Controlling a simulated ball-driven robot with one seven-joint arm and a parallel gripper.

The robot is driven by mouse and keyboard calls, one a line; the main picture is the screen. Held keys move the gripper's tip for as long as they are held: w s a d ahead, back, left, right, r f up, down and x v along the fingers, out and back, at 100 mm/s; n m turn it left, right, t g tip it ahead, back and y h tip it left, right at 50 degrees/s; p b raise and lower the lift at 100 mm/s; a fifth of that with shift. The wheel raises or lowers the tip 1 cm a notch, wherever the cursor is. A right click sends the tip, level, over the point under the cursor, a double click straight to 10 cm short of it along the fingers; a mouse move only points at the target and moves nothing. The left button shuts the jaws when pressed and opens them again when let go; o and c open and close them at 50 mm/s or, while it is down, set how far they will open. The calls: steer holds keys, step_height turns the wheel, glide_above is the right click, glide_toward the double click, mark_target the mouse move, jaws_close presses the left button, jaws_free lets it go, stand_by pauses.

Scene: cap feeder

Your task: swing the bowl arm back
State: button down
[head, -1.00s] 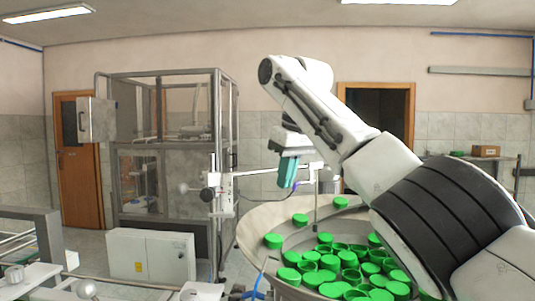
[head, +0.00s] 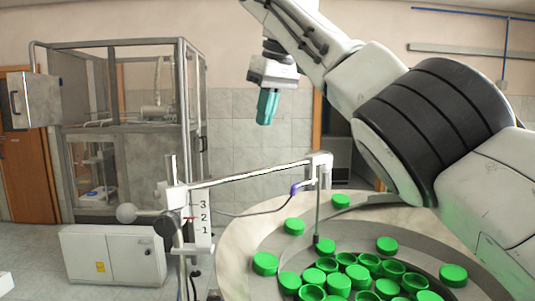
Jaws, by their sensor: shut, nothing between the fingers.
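The bowl arm (head: 250,172) is a thin pale bar running right from an upright post with a scale marked 1, 2, 3 (head: 201,218). Its far end (head: 320,162) reaches over the feeder bowl (head: 237,245), with a thin rod hanging down among green caps (head: 265,263). A purple-blue piece (head: 297,189) sits under the bar near that end. My gripper (head: 266,120) has teal fingers pointing down, closed together and empty. In the picture it is above the bar and apart from it. Part of the bowl's right side is hidden by my arm.
A framed glass machine (head: 125,130) stands at the left behind the post, with a white cabinet (head: 115,256) below it. A pale ball knob (head: 127,213) and a dark knob (head: 168,224) are at the post. Open air surrounds my gripper.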

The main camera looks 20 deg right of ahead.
step_height(320, 180, down, 9)
steer(key=s, duration=0.1)
steer(key=shift+d, duration=0.2)
stand_by(0.5)
steer(key=shift+r, duration=0.1)
